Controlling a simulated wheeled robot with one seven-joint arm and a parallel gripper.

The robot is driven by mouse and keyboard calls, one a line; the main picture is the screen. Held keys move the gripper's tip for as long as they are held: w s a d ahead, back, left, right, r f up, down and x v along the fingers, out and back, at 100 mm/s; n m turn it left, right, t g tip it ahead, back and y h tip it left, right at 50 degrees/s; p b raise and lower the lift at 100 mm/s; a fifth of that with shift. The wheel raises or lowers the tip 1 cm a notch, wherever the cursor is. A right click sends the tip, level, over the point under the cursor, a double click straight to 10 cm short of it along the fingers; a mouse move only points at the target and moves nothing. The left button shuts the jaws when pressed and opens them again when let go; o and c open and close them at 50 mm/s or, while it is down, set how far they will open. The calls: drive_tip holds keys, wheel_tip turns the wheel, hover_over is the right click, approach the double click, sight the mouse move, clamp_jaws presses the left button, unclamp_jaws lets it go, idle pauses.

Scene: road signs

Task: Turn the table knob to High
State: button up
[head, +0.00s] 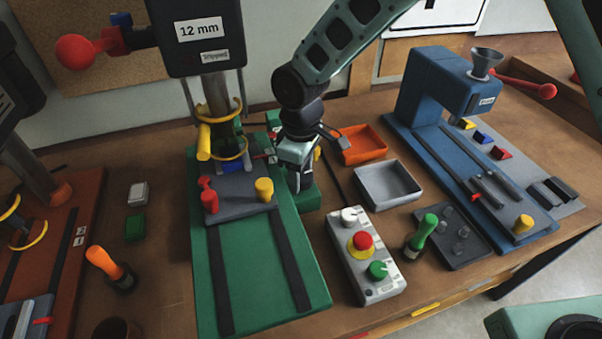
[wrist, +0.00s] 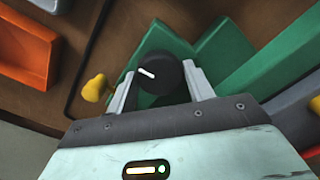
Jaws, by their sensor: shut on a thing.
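The table knob (wrist: 158,82) shows in the wrist view as a round black knob with a short white pointer line. The pointer slants toward the upper left. My gripper (wrist: 160,88) is shut on it, with one pale finger on each side. In the head view my gripper (head: 297,178) hangs at the right edge of the green drill press, beside its dark table (head: 236,205). The arm and gripper hide the knob there. No High mark or scale is readable in either view.
An orange tray (head: 362,157) and a grey tray (head: 417,181) lie to the right of my gripper. A control box (head: 345,268) with buttons and knobs stands in front. A blue press (head: 440,85) stands right, and a green-handled tool (head: 426,232) stands near the front edge.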

drive_tip(key=shift+m, duration=0.5)
drive_tip(key=o, duration=1)
drive_tip(key=shift+c, duration=0.2)
